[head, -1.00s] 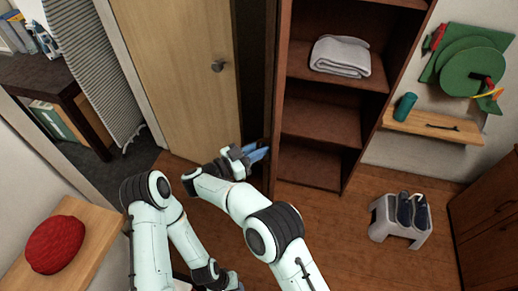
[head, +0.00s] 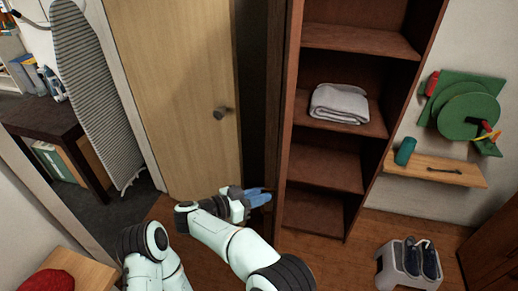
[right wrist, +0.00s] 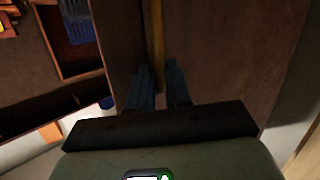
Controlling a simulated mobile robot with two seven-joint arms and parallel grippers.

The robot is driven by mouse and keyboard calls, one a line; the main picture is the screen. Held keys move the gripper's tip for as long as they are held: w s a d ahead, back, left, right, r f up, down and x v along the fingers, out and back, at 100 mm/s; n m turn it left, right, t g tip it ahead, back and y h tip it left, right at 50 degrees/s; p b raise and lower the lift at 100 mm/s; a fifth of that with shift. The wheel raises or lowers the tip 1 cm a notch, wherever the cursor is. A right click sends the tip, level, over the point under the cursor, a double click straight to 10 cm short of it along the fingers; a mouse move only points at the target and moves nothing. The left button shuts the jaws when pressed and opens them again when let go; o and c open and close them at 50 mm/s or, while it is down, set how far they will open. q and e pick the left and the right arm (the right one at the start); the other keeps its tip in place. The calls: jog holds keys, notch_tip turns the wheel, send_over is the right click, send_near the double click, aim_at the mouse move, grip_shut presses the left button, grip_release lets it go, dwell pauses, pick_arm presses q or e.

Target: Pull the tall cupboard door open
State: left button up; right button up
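The tall cupboard (head: 372,133) is brown, with its shelves showing. Its dark brown door (head: 276,120) stands swung open at the left side, seen nearly edge-on in the head view. The door's face (right wrist: 235,50) fills much of the right wrist view, with an upright brass-coloured bar handle (right wrist: 157,40). My right gripper (head: 262,196) is at the door's outer side, low down. In the right wrist view its blue fingers (right wrist: 161,80) lie close on both sides of the handle and look shut on it. Its far side is hidden. My left gripper is out of view.
A light wooden door (head: 185,80) with a round knob stands left of the cupboard. A folded towel (head: 340,103) lies on a cupboard shelf. A grey stool (head: 396,268) with shoes stands on the floor at right. A bench with a red cushion (head: 45,281) is at lower left.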

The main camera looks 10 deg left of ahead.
jog(key=t+h+p, duration=0.1)
jog(key=t, duration=0.1)
send_near(278, 140)
jog(key=shift+m, duration=0.3)
jog(key=w+d, duration=0.1)
jog(key=w+d+f, duration=0.2)
jog(key=w, duration=0.1)
jog(key=shift+d, duration=0.1)
jog(key=shift+w+r, duration=0.2)
jog(key=shift+r, duration=0.1)
jog(key=shift+s+r, duration=0.1)
jog(key=shift+r, duration=0.05)
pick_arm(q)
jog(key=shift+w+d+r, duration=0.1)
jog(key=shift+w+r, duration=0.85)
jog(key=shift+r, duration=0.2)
pick_arm(e)
jog(key=shift+s, duration=0.1)
